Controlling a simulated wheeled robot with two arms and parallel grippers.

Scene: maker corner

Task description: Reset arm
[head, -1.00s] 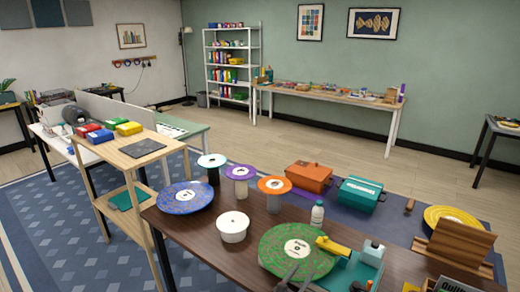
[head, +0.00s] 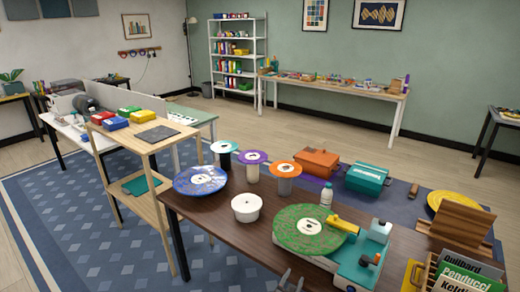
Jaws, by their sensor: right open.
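A green speckled disc (head: 309,230) with a white centre lies on a white and teal player (head: 352,262) on the dark brown table. A yellow arm (head: 343,224) sits at the disc's right edge; I cannot tell if it touches the disc. A white and teal block (head: 379,230) and a dark and orange knob (head: 371,260) are on the player's right side. My right gripper (head: 291,281) shows only as grey fingertips at the bottom edge, open, in front of the disc and apart from the arm. My left gripper is out of view.
A blue disc (head: 201,180), a white tub (head: 246,208) and several disc-topped stands are to the left. A bottle (head: 326,193), an orange box (head: 316,163) and a teal box (head: 366,178) are behind. A wooden sleeve rack (head: 425,272) stands at the right.

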